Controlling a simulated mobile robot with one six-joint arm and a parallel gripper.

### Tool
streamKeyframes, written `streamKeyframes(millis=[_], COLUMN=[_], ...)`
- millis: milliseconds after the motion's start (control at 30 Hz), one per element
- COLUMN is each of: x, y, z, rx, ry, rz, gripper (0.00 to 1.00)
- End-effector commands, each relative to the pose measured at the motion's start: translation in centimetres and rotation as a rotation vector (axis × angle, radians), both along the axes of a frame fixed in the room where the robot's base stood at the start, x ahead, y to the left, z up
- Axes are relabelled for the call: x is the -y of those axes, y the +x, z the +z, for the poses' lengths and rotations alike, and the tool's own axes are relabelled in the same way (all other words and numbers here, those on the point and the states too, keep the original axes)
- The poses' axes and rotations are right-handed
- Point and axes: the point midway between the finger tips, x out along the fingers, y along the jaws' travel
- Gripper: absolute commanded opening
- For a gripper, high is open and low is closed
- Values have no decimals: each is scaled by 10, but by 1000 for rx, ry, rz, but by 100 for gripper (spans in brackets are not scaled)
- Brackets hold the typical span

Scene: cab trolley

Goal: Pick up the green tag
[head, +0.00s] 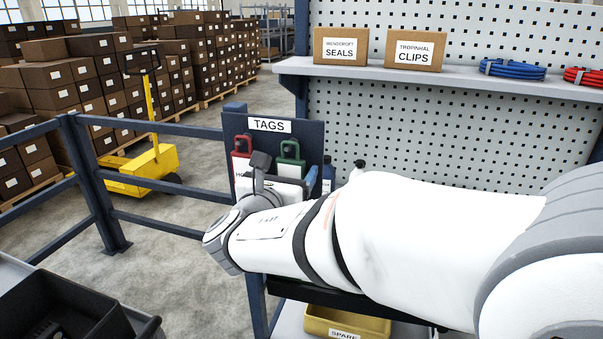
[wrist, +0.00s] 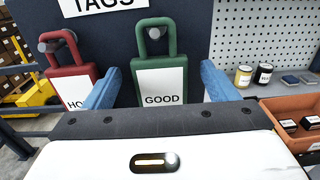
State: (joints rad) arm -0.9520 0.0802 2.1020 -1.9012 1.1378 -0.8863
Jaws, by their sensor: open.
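The green tag (wrist: 160,62) hangs by its loop from a peg on the dark TAGS board and has a white label reading GOOD. It also shows in the head view (head: 290,150), its lower part hidden behind my wrist. My gripper (wrist: 158,70) is open, with one blue finger on each side of the green tag in the wrist view. No contact shows, and I cannot tell how far the fingers are from the board. The left finger overlaps the lower right of the red tag (wrist: 67,72).
The TAGS board (head: 230,125) stands beside a white pegboard (head: 430,130). A shelf (head: 450,80) holds SEALS and CLIPS boxes and cable coils. An orange bin (wrist: 288,112) and small jars (wrist: 243,76) sit to the right in the wrist view. Blue railing (head: 170,175) stands left.

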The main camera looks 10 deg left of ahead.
Motion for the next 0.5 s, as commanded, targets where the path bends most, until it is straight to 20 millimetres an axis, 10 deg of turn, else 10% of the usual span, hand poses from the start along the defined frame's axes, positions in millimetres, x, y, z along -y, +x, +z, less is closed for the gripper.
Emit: streamKeyframes(millis=[500], x=[0], y=[-1], z=[0], rx=[0], ry=[0], rz=[1], gripper=[49])
